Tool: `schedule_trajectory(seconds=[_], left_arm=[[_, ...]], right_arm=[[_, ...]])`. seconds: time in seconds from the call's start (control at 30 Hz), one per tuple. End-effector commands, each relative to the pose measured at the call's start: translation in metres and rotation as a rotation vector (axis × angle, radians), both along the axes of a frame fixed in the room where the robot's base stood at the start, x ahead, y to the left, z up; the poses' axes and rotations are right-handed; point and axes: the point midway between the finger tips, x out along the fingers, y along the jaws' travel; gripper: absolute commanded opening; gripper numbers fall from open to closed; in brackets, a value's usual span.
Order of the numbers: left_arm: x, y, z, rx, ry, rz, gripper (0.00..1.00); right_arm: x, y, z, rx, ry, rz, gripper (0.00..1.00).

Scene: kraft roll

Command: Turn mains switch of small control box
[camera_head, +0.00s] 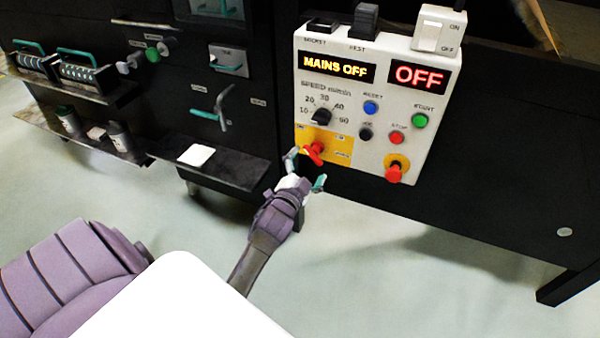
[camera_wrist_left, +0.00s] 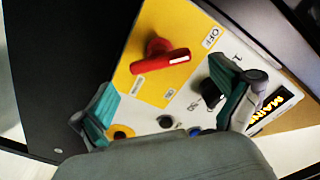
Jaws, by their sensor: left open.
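The small control box (camera_head: 375,100) is a white panel on the dark machine front. Its displays read "MAINS OFF" (camera_head: 338,68) and "OFF" (camera_head: 418,76). The mains switch is a red handle (camera_head: 314,153) on a yellow plate at the lower left of the box. In the left wrist view the red handle (camera_wrist_left: 160,58) lies tilted on the yellow plate, beyond my fingertips. My left gripper (camera_head: 305,171) is open just below and in front of the handle, apart from it. Its teal-tipped fingers (camera_wrist_left: 168,105) spread to either side, with nothing between them. My right gripper is not in view.
The box also carries a black speed knob (camera_head: 322,117), several push buttons and a red knob on a yellow disc (camera_head: 396,170). A dark shelf (camera_head: 225,168) with a white card lies to the left. Open floor lies below the box.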

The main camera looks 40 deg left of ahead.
Motion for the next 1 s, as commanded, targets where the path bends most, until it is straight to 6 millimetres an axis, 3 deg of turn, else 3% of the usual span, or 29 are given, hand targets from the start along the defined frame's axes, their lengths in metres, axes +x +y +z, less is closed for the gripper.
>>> schedule_trajectory(seconds=[0.2,0.4,1.0], left_arm=[[-0.047,-0.011,-0.001,-0.002,0.003,0.001,1.00],[-0.072,-0.017,0.000,-0.001,0.000,0.001,1.00],[-0.077,-0.018,0.000,-0.001,0.000,0.001,1.00]], right_arm=[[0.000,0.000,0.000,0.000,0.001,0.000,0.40],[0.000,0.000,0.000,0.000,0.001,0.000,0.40],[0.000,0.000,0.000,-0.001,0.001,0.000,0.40]])
